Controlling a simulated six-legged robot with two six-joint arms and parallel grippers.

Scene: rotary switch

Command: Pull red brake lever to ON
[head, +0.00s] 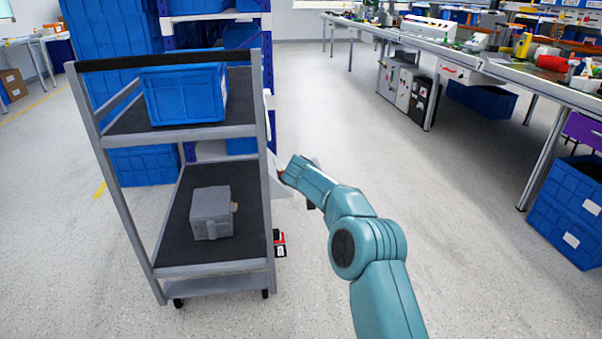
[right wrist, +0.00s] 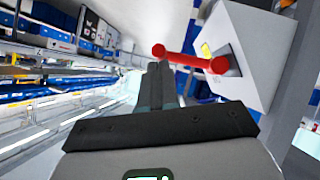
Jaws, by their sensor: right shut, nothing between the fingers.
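The red brake lever (right wrist: 188,58) shows in the right wrist view. It is a red bar with a round knob at its left end, and its other end meets a light grey switch box (right wrist: 262,50) with a yellow patch. In the head view the box (head: 277,190) is mostly hidden behind the cart and my arm. My right gripper (right wrist: 160,72) is shut and empty. Its fingertips are just below the lever's knob end; I cannot tell if they touch. In the head view this gripper (head: 287,172) is beside the box. My left gripper is not in view.
A grey cart (head: 262,180) stands close left of my right gripper, with a blue bin (head: 185,95) on top and a grey box (head: 211,213) below. Blue crates and a rack stand behind it. A long workbench (head: 470,60) is at right. The floor between is free.

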